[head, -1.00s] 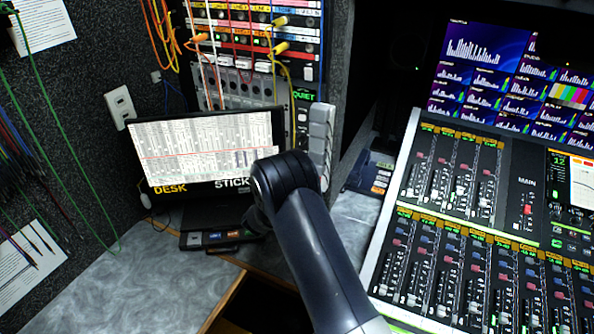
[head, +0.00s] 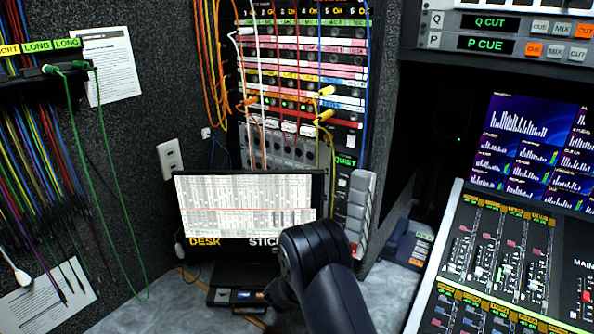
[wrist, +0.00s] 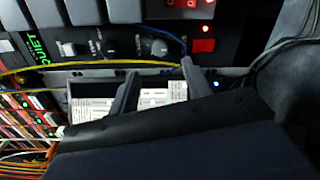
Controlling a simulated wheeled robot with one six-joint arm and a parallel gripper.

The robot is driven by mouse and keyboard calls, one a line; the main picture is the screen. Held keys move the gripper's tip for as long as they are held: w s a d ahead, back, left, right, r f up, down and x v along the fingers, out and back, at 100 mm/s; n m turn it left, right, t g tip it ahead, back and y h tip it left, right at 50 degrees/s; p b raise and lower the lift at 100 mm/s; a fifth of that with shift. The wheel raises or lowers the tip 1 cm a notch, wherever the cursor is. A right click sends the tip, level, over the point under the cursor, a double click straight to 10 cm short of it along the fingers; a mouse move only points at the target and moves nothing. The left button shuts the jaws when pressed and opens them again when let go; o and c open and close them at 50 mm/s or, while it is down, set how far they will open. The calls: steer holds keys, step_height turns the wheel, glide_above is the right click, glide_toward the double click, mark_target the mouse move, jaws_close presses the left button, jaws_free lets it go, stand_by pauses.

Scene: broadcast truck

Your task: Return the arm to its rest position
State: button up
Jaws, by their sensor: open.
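My arm (head: 325,275) rises from the bottom of the head view, with its dark bent joint in front of the lower right of a lit screen (head: 250,190). My gripper is hidden behind the arm in the head view. In the wrist view my gripper (wrist: 160,88) shows two dark fingers spread apart. White labelled surfaces show beyond and between the fingers, and I see nothing held. A yellow cable (wrist: 95,66) runs across the wrist view just past the fingertips.
A patch rack (head: 300,75) with hanging orange, white and yellow cables stands behind the screen. More cables (head: 50,150) hang at the left wall. A mixing console (head: 500,270) is at the right. Grey desk top (head: 385,290) shows bare between arm and console.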

steer(key=p+x, duration=0.1)
steer(key=x, duration=0.8)
steer(key=shift+s, duration=0.1)
steer(key=shift+a, duration=0.1)
